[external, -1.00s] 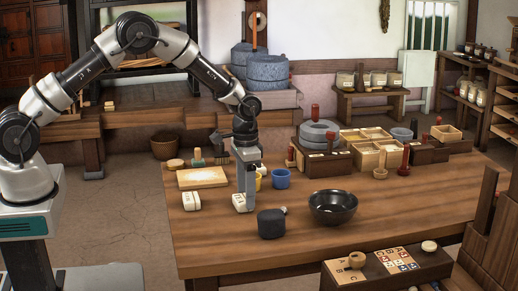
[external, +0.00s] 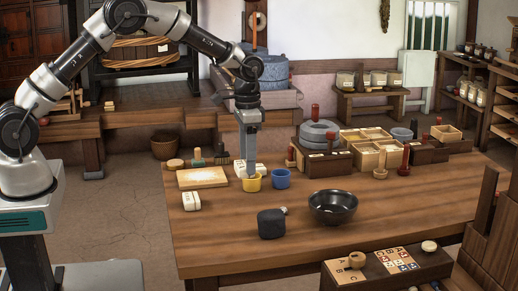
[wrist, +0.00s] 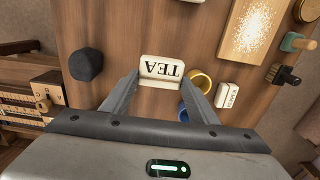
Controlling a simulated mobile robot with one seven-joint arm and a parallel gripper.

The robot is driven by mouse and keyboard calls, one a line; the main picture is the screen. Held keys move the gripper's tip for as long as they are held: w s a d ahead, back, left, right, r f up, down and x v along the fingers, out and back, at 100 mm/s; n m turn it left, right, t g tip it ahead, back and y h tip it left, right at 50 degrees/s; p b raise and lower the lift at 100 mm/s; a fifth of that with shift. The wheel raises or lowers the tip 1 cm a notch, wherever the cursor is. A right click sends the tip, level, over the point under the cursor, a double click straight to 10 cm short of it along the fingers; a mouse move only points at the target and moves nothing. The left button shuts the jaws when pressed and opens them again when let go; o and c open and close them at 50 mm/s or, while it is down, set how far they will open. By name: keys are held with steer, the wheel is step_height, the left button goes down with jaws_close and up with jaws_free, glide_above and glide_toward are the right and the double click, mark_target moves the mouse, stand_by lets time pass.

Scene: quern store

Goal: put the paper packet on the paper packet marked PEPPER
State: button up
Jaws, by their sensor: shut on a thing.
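My gripper (wrist: 162,78) is shut on a white paper packet marked TEA (wrist: 161,68), which lies between its fingertips in the wrist view. In the external view my gripper (external: 250,171) is at the back left of the table, by the yellow cup, and its fingers partly hide the white packet there. Another white packet (wrist: 228,96) lies on the table beyond the yellow cup; its label is too small to read surely. A further white packet (external: 191,201) lies apart near the table's left edge, its label unreadable.
The yellow cup (external: 252,184) and blue cup (external: 281,178) stand close to my gripper. A pale board (external: 203,178) and a brush (external: 221,151) lie to the left. A dark lump (external: 271,224) and a black bowl (external: 333,206) stand further forward. The front left tabletop is clear.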

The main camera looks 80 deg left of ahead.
steer(key=w+a+r+m+p, duration=0.1)
steer(key=w+a+r+m, duration=0.15)
steer(key=a+m, duration=0.75)
steer(key=w+a+r+m+p, duration=0.15)
steer(key=w+a+m, duration=0.25)
steer(key=a+m, duration=0.6)
steer(key=shift+s+d+f+m+b, duration=0.1)
steer(key=shift+d+f+m+b, duration=0.3)
steer(key=shift+f, duration=1.4)
steer(key=shift+s+d+f+m+b, duration=0.15)
steer(key=shift+f+m+b, duration=0.4)
steer(key=shift+f, duration=1.2)
steer(key=shift+s+d+f+m+b, duration=0.2)
steer(key=shift+f+b, duration=0.45)
steer(key=shift+f, duration=1.15)
steer(key=shift+w, duration=0.15)
steer(key=shift+f, duration=0.15)
steer(key=o, duration=1)
steer(key=shift+o, duration=0.2)
